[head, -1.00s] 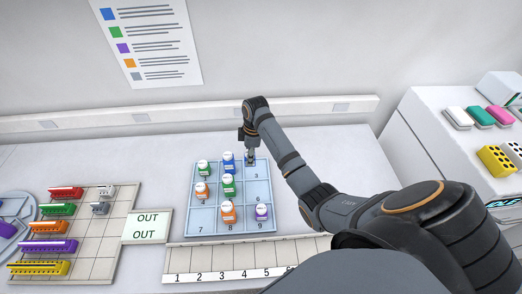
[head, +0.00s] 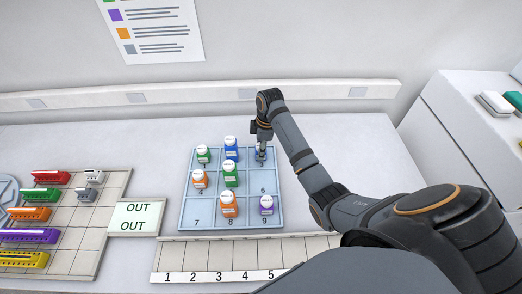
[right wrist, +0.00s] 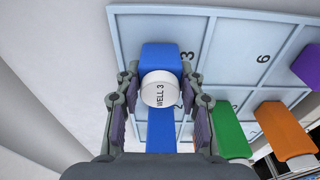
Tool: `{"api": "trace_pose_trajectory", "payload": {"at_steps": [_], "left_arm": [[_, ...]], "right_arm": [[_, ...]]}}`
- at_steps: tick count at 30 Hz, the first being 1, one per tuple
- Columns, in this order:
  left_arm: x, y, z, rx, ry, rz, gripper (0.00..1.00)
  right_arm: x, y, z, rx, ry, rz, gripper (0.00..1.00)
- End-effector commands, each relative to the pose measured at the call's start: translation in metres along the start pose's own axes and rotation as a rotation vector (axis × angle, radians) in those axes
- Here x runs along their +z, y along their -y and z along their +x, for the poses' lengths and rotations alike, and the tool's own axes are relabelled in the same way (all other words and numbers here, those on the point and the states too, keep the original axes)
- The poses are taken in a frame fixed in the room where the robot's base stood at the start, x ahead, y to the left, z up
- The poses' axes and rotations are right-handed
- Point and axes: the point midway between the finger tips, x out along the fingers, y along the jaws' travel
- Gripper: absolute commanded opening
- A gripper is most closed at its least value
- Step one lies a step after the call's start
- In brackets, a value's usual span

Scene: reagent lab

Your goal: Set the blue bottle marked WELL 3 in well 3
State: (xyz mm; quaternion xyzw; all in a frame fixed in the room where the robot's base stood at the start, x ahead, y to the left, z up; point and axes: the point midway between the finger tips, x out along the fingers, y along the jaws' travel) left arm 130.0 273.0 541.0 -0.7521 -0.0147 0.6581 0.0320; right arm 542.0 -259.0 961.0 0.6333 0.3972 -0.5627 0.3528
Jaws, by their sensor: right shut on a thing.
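The blue bottle marked WELL 3 (right wrist: 161,56) has a white cap and sits between the fingers of my right gripper (right wrist: 160,78) in the right wrist view. The gripper is shut on it. Bottle and fingers are over well 3 of the pale blue tray (right wrist: 225,52), at its far right corner; I cannot tell if the bottle's base touches the well floor. In the head view my right gripper (head: 262,150) points down there and mostly hides the bottle. My left gripper is not in view.
Another blue bottle (head: 231,149) stands in the neighbouring well, with a green bottle (head: 230,174) and orange bottle (head: 228,205) nearer. A purple bottle (head: 266,204) is in well 9. Wells 6 and 7 are empty. An OUT plate (head: 135,218) lies left of the tray.

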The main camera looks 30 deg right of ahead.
Motion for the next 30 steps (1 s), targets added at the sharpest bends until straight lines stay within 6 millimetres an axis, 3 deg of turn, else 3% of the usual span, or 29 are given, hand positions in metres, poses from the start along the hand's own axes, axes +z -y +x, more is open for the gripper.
{"api": "trace_pose_trajectory", "payload": {"at_steps": [6,7,11,23,30], "left_arm": [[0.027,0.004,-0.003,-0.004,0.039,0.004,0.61],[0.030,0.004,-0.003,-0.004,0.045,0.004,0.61],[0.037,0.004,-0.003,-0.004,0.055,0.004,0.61],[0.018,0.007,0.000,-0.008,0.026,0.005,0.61],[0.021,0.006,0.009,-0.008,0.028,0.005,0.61]], "right_arm": [[0.001,0.000,0.004,0.000,0.000,0.000,0.04],[0.001,0.000,0.004,0.001,0.000,0.000,0.42],[0.001,0.000,0.003,0.001,0.000,0.000,0.60],[0.000,-0.001,-0.005,0.004,-0.001,0.000,0.61],[0.000,-0.002,-0.061,0.008,-0.001,0.000,0.61]]}}
